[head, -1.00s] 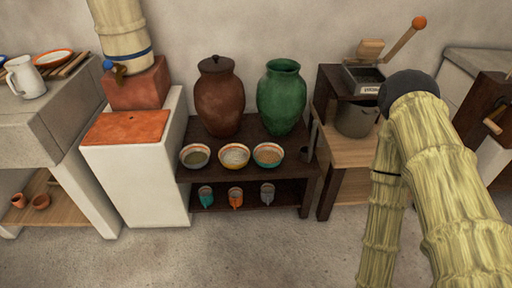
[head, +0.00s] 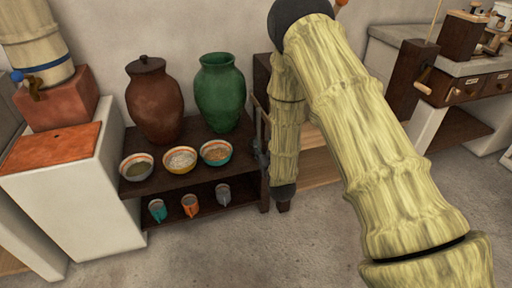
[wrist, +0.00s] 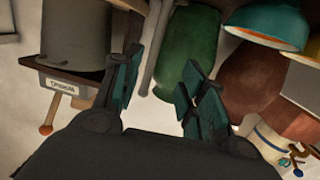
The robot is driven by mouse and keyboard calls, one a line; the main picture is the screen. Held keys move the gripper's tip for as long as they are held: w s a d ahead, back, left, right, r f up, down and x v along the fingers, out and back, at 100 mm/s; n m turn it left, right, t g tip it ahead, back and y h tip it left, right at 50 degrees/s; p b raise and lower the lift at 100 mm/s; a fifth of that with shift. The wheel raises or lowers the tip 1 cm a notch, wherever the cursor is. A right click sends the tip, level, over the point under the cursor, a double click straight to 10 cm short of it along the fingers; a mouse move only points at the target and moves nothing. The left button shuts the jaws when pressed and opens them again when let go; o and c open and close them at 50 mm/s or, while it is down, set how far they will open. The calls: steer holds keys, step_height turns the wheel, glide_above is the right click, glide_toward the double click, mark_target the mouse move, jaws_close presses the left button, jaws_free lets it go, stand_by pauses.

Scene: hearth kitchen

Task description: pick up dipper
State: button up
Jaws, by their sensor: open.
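My gripper (wrist: 163,78) is open in the wrist view, with its two teal-and-dark fingers spread apart. A thin grey upright rod (wrist: 157,45), which looks like the dipper's handle, shows beyond and between the fingertips. I see no contact between them. The rod's other end runs out of the top of the wrist view. In the head view my arm reaches down by the right end of the dark shelf and covers much of that spot, so the dipper and gripper are hard to make out there.
The dark shelf (head: 235,187) holds a brown lidded jar (head: 154,103), a green jar (head: 219,95), three bowls (head: 180,159) and three small cups (head: 190,205) below. A grey pot (wrist: 75,35) stands close to the left finger in the wrist view. The floor in front is clear.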

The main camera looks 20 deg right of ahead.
mark_target(259, 122)
steer(key=shift+t, duration=0.6)
steer(key=shift+w+d+r+b, duration=0.35)
steer(key=shift+w+r, duration=0.2)
steer(key=shift+w, duration=1.6)
steer(key=shift+w+d+r+b, duration=0.2)
steer(key=shift+w+r+b, duration=0.35)
steer(key=shift+w, duration=1.65)
steer(key=shift+w+d+r+b, duration=0.35)
steer(key=shift+w+r, duration=0.25)
steer(key=shift+w, duration=1.55)
jaws_close()
